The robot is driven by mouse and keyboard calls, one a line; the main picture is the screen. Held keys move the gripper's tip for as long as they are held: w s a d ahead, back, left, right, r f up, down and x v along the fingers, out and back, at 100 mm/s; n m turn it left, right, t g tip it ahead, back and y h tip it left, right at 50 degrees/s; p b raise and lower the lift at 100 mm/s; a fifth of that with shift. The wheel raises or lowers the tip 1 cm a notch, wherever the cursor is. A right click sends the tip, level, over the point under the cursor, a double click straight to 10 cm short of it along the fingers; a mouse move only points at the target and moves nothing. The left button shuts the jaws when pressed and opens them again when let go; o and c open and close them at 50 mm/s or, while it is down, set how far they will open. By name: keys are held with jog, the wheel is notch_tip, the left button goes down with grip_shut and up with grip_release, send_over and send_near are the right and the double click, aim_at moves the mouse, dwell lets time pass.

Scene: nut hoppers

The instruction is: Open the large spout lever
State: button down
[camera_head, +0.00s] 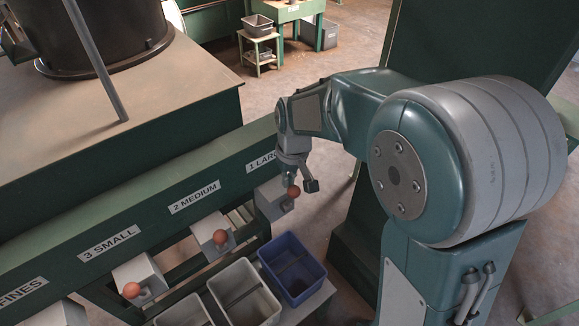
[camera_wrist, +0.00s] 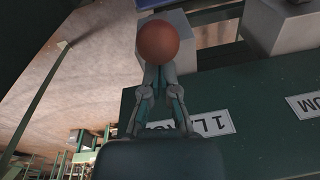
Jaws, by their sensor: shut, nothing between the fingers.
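The large spout (camera_head: 272,200) is a grey box under the "1 LARGE" label (camera_head: 263,161), with a red-brown ball knob (camera_head: 293,191) on its lever. My gripper (camera_head: 291,180) comes down from above, right at this knob. In the wrist view the ball (camera_wrist: 158,42) sits at the tips of my gripper (camera_wrist: 158,68), whose fingers are together with nothing between them. I cannot tell whether the tips touch the ball. The lever's arm is mostly hidden.
The medium spout (camera_head: 212,230) and small spout (camera_head: 140,272), each with a red knob, stand to the left. A blue bin (camera_head: 292,268) and a grey bin (camera_head: 246,293) stand below. Open floor lies beyond the green beam (camera_head: 130,205).

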jog(key=shift+f, duration=1.15)
